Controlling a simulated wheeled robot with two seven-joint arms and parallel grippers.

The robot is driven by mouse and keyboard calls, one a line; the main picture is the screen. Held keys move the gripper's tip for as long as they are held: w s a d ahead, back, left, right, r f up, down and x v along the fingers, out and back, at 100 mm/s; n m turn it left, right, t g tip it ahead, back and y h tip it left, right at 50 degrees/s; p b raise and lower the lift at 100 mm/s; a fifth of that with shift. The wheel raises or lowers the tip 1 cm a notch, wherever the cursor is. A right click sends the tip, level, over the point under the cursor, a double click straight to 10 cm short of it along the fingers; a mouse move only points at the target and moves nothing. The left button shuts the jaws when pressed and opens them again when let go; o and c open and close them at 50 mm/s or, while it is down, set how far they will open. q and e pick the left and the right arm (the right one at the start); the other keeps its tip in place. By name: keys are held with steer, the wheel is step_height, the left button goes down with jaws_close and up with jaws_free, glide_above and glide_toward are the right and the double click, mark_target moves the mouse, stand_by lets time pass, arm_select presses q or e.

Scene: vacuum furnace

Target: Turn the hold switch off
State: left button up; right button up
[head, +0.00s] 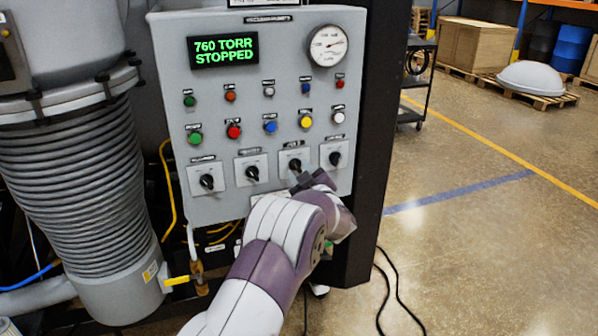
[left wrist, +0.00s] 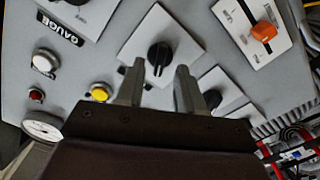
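A grey control panel (head: 265,88) carries a row of black rotary switches on white plates. The third switch from the left (head: 295,165) sits below the yellow button; its label is too small to read. My left gripper (head: 310,182) is close to this switch, just below it. In the left wrist view the same black knob (left wrist: 159,54) shows in the gap between the two fingertips of my left gripper (left wrist: 161,72). The fingers are apart and empty; whether they reach around the knob I cannot tell. My right gripper is not in view.
Neighbouring switches stand close on both sides, the right one (head: 335,158) and the left one (head: 252,173). Buttons, a dial gauge (head: 328,45) and a display (head: 223,52) reading 760 TORR STOPPED are above. An orange switch (left wrist: 263,31) shows in the left wrist view.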

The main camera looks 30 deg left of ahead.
arm_select(q)
steer(key=v, duration=1.1)
steer(key=shift+b, duration=0.4)
steer(key=d+f+m+h+p, duration=0.1)
steer(key=d+f+m+h, duration=0.7)
steer(key=d+f+h, duration=0.15)
steer(key=s+d+f+m+g+h+p, duration=0.2)
steer(key=s+d+m+g+h, duration=0.15)
steer(key=s, duration=0.25)
steer(key=s+r+m+g+p, duration=0.2)
steer(key=s+g+p, duration=0.1)
steer(key=s, duration=0.7)
steer(key=s+r+m+g+p, duration=0.2)
steer(key=s+r+g+p, duration=0.1)
steer(key=s, duration=0.7)
steer(key=shift+s+a+m+g+h, duration=0.35)
steer(key=shift+a+h, duration=0.05)
